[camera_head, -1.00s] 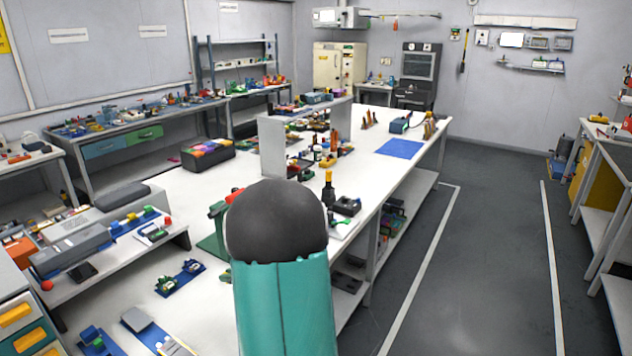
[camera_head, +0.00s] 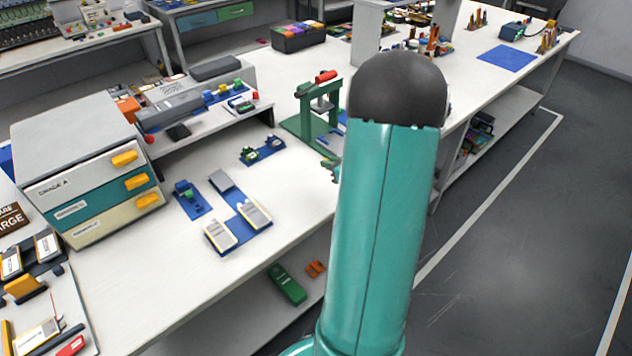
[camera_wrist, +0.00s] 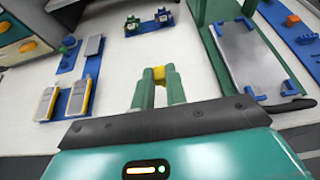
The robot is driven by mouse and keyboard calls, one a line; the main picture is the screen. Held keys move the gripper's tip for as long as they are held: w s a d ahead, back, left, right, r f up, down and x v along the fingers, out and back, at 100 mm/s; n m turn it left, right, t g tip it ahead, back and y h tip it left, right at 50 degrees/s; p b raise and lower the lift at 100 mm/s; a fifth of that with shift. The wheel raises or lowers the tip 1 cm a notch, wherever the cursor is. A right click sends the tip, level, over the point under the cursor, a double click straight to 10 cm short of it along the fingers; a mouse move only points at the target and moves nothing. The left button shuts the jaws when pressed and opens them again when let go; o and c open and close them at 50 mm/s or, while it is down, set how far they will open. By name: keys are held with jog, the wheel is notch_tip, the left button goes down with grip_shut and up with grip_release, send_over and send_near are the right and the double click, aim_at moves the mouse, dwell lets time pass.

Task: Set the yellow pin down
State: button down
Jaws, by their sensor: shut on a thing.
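My gripper (camera_wrist: 158,84) shows in the wrist view with its two green fingers shut on a small yellow pin (camera_wrist: 159,74). Only the pin's yellow end shows between the fingertips. Behind it is the white bench top (camera_wrist: 118,68), and I cannot tell whether the pin touches it. In the head view my teal arm hides most of the gripper, and the pin cannot be made out there.
A green press (camera_head: 320,112) stands on the bench beside my arm. Blue fixtures with pouch cells (camera_head: 254,213) lie left of the arm, near a drawer cabinet (camera_head: 85,165). A small green-and-blue fixture (camera_head: 262,150) sits behind. Bare bench lies between.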

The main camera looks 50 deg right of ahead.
send_over(314, 194)
jog(key=f, duration=0.5)
jog(key=shift+s+f, duration=0.15)
jog(key=shift+s, duration=0.1)
jog(key=shift+w+a+f, duration=0.1)
jog(key=shift+w+f, duration=0.05)
jog(key=shift+f, duration=0.8)
jog(key=shift+w+f, duration=0.1)
jog(key=shift+f, duration=0.8)
jog(key=shift+f, duration=0.15)
jog(key=c, duration=1.4)
grip_release()
jog(key=shift+c, duration=0.2)
